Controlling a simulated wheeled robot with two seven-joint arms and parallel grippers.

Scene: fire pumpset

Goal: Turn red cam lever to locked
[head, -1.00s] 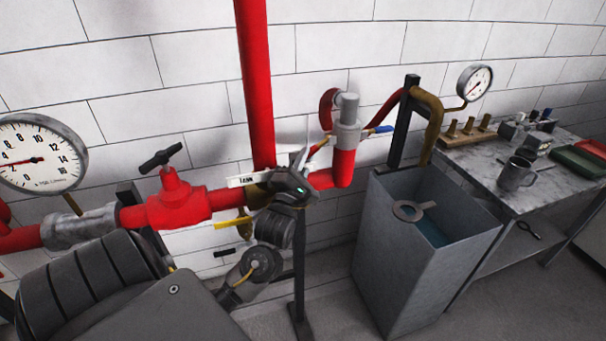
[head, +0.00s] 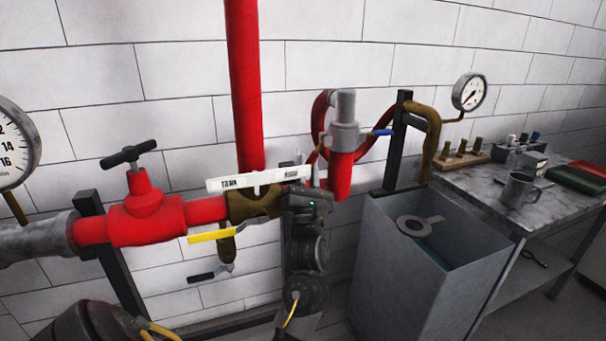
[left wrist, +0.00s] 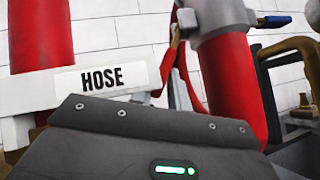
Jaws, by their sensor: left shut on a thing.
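The red cam lever (left wrist: 168,62) is a thin red strip beside the grey coupling (left wrist: 215,18) in the left wrist view. Its lower end runs behind my gripper's body. In the head view the coupling (head: 343,137) sits on the red pipe, and only a little of the lever shows at its left. My left gripper (head: 308,178) is at the right end of the white label bar, just below and left of the coupling. It is shut on what appears to be the lever; its fingertips are mostly hidden. My right gripper is out of view.
The white label bar (head: 258,181) and a yellow-handled valve (head: 217,234) are close at the left. A red valve (head: 146,212) is farther left.

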